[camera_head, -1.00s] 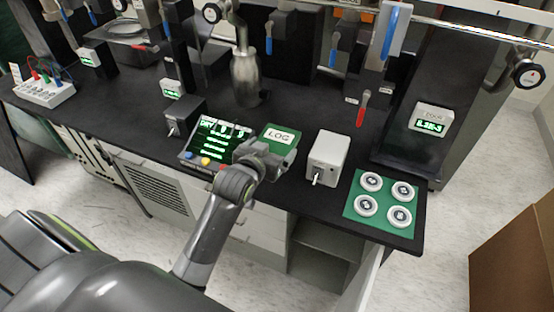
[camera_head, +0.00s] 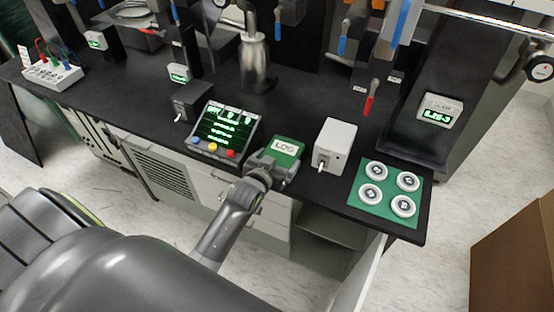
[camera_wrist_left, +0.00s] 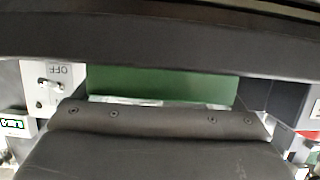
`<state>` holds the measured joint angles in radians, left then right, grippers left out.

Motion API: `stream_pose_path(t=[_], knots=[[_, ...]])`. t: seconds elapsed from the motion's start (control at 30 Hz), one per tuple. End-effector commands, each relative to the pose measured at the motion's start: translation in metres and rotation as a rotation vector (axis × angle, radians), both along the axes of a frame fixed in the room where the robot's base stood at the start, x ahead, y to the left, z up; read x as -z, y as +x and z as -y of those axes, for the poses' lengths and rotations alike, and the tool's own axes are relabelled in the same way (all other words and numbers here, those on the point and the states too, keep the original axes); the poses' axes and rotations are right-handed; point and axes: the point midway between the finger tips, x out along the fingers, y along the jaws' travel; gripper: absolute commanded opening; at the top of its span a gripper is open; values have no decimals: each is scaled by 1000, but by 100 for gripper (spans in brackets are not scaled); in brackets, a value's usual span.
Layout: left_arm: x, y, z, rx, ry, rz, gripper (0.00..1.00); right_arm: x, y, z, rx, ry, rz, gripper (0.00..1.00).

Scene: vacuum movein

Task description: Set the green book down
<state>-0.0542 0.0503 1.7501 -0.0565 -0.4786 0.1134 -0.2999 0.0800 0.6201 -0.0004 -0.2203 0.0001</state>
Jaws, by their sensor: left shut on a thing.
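The green book (camera_head: 287,147) has a white label reading LOG. In the head view it is at the front edge of the black bench, between the control panel and a white switch box. My left gripper (camera_head: 272,166) is shut on its near edge. In the left wrist view the green cover (camera_wrist_left: 160,84) shows as a band between dark gripper parts. I cannot tell whether the book touches the bench top. My right gripper is not in view.
The control panel (camera_head: 222,130) with a lit green screen stands left of the book. The white switch box (camera_head: 335,144) is close on its right. A green mat (camera_head: 389,188) with white round pieces lies farther right. Bare bench shows behind the book.

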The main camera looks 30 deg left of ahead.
Motion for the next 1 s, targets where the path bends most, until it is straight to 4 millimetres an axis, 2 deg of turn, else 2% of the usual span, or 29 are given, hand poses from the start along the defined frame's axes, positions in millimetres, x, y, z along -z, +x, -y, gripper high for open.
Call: stream_pose_path(t=[0.2, 0.23, 0.3, 0.57, 0.67, 1.0], knots=[[3, 0, 0, 0, 0, 1, 62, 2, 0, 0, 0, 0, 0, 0], [4, 0, 0, 0, 0, -1, 93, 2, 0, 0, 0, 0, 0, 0], [3, 0, 0, 0, 0, -1, 100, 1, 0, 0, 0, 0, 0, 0], [-1, 0, 0, 0, 0, 0, 100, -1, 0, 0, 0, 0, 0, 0], [-2, -6, 0, -1, -2, -1, 100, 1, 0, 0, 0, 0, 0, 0], [-21, -60, 3, -2, -2, -1, 100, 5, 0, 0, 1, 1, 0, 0]])
